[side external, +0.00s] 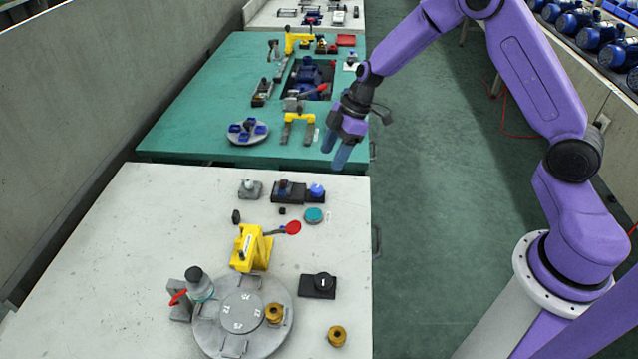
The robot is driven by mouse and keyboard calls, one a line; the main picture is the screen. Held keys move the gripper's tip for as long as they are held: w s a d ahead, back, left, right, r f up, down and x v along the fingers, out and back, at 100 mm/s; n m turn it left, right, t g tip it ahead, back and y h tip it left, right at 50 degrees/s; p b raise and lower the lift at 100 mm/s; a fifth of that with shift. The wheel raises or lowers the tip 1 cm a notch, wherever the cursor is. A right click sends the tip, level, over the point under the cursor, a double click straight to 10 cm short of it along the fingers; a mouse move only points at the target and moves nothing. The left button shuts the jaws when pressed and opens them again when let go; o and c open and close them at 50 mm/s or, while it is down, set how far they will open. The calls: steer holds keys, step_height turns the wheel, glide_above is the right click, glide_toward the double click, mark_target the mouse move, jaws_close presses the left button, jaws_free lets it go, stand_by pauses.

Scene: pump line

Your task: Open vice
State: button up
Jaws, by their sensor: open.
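No part is plainly marked as the vice. A yellow fixture (250,248) with a lever ending in a red knob (293,228) stands on the near white table, behind the round grey plate. A grey block (180,300) with a red handle sits at that plate's left edge. I cannot tell from this view which is the vice or how its jaws stand. My gripper (334,154) is open and empty, its blue fingers pointing down.
A green table (190,125) with yellow fixtures stands behind. The near table's left side is clear.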

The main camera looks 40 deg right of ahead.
mark_target(317, 188)
steer(key=x, duration=1)
steer(key=c, duration=1)
